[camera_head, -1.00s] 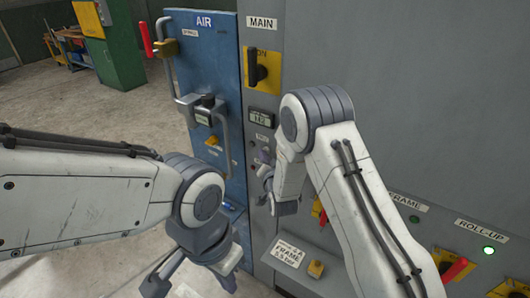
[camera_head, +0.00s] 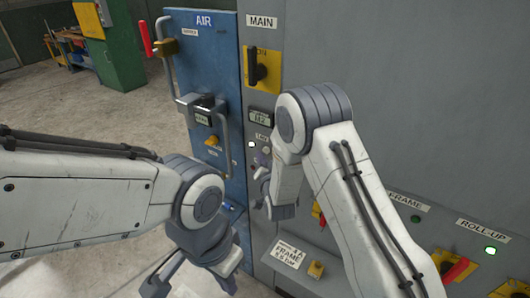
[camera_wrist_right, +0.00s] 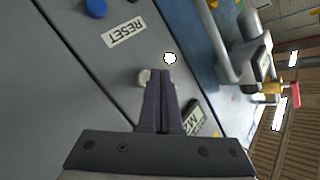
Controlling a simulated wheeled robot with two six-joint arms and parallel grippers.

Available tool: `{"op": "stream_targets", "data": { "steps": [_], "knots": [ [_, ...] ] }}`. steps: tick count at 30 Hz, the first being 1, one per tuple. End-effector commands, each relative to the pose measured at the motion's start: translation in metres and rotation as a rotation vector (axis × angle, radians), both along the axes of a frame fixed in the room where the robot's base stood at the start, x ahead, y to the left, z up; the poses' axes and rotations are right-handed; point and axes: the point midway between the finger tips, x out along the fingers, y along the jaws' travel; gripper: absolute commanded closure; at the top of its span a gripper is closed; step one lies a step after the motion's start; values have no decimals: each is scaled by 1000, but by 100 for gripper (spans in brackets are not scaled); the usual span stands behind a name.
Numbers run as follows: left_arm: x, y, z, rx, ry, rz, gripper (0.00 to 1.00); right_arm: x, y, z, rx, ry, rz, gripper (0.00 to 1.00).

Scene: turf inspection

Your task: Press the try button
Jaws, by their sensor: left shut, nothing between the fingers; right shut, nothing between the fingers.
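In the head view, the label of the try button (camera_head: 263,137) is on the narrow grey panel under a small display; its text is blurred. In the right wrist view, a pale round button (camera_wrist_right: 144,77) shows beside the fingertips and is partly hidden behind them. My right gripper (camera_wrist_right: 160,72) is shut and empty, its tips at this button; I cannot tell how far it is pressed in. In the head view, my right gripper (camera_head: 264,160) is small and partly hidden by my arm. My left gripper (camera_head: 160,283) is shut and low, away from the panel.
A white lamp (camera_wrist_right: 170,58) glows near the button. A blue button (camera_wrist_right: 95,8) sits by a RESET label (camera_wrist_right: 124,33). The blue AIR cabinet (camera_head: 205,60) with its pipe handle stands left. The MAIN switch (camera_head: 258,67) is above. Yellow-red switches (camera_head: 455,268) are lower right.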

Motion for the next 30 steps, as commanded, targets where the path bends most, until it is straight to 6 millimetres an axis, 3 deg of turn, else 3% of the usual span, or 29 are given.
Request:
{"op": "stream_targets", "data": {
  "steps": [8,21,30],
  "knots": [
    [0,0,-1,0,0,0,100,-3,3,0,0,0,1,100],
    [0,0,-11,0,0,0,100,-37,27,-1,0,1,2,100],
    [0,0,-11,0,0,0,100,-41,30,0,0,0,0,100]
  ]
}}
